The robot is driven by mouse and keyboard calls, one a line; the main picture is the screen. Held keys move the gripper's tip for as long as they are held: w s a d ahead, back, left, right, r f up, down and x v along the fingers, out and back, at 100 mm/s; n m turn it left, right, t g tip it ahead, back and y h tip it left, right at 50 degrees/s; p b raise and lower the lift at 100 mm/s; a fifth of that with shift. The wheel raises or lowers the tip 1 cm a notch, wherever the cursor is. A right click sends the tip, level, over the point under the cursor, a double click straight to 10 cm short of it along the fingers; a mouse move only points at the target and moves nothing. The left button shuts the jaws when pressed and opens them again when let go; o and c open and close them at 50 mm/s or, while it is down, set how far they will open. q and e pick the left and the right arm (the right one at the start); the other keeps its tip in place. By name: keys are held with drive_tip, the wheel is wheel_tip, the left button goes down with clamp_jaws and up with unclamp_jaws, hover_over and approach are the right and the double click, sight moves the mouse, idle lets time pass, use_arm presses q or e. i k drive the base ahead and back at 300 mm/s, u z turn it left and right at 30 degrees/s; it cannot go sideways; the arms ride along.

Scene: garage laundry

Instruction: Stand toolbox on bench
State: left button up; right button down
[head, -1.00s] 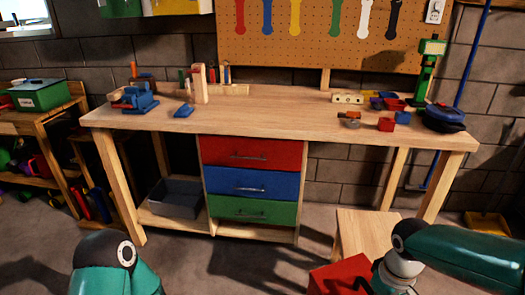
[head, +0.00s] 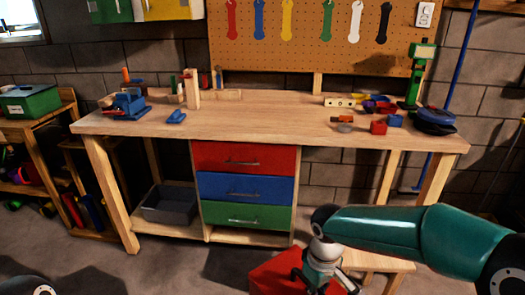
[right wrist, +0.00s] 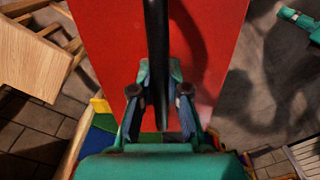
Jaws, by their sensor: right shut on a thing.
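The red toolbox (head: 272,274) is low at the bottom of the head view, in front of the bench and below its top. My right gripper (head: 328,284) is above it. In the right wrist view the gripper (right wrist: 159,105) is shut on the toolbox's black handle (right wrist: 157,50), with the red lid (right wrist: 110,40) beneath. The toolbox's lower part is cut off. The wooden bench (head: 260,130) stands ahead, its top bare in the middle and along the front. My left gripper is out of view.
On the bench, a blue vise (head: 128,104) and blocks stand left; small red and blue blocks (head: 378,128), a green stand (head: 414,75) and a dark blue round thing (head: 434,120) stand right. Drawers (head: 245,187) are below. A wooden stool (head: 385,261) is behind my right arm.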

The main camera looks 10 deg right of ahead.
sight(287, 118)
drive_tip(key=u, duration=0.1)
drive_tip(key=i, duration=1)
drive_tip(key=z, duration=0.1)
